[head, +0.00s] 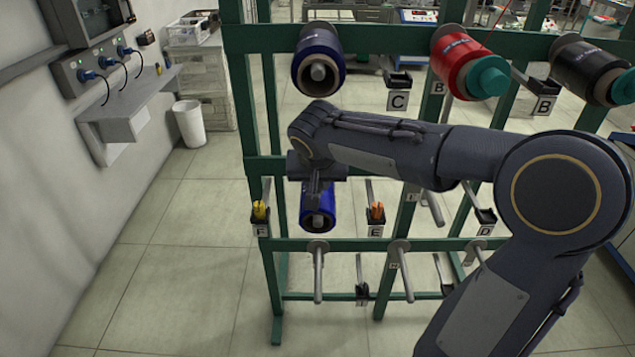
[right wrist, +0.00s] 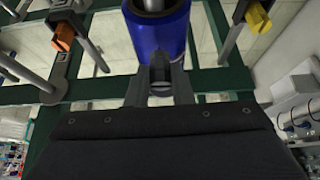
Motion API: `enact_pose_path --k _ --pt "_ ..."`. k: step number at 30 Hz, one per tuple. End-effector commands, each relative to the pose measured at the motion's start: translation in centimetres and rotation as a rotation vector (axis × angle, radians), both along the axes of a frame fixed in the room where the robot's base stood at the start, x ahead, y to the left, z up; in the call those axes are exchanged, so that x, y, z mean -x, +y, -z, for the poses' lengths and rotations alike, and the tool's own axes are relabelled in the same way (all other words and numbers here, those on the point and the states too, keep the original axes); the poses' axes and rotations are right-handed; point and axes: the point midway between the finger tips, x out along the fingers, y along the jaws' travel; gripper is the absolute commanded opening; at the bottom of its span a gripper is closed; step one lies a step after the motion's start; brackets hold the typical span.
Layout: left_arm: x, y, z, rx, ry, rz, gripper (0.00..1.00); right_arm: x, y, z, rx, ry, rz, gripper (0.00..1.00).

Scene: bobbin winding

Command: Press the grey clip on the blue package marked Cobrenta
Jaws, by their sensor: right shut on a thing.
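A blue package (head: 318,207) sits on a lower peg of the green rack, between the holders marked F and E. It also shows in the right wrist view (right wrist: 158,28). No name can be read on it. My right gripper (head: 318,183) is just above this package, pointing down. In the right wrist view its fingers (right wrist: 160,84) are closed around a small grey piece at the package's edge, which looks like the grey clip (right wrist: 160,75). Its exact seating is hidden. My left gripper is out of view.
The green rack (head: 262,110) also carries a red package (head: 458,60) and a black package (head: 588,68) on top. A yellow clip (head: 259,210) and an orange clip (head: 377,211) flank the lower blue package. Bare pegs (head: 318,272) stick out below. The floor at left is clear.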

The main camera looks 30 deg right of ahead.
Motion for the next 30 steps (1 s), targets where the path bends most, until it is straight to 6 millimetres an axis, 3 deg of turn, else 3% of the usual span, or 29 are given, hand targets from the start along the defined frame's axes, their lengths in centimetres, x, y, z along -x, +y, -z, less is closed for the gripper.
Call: enact_pose_path --k 18,30 --pt "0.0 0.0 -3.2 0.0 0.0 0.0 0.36 0.0 0.0 -4.5 0.0 -0.001 -0.001 0.02" --pt "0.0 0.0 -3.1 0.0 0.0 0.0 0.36 0.0 0.0 -4.5 0.0 -0.001 0.0 0.02"
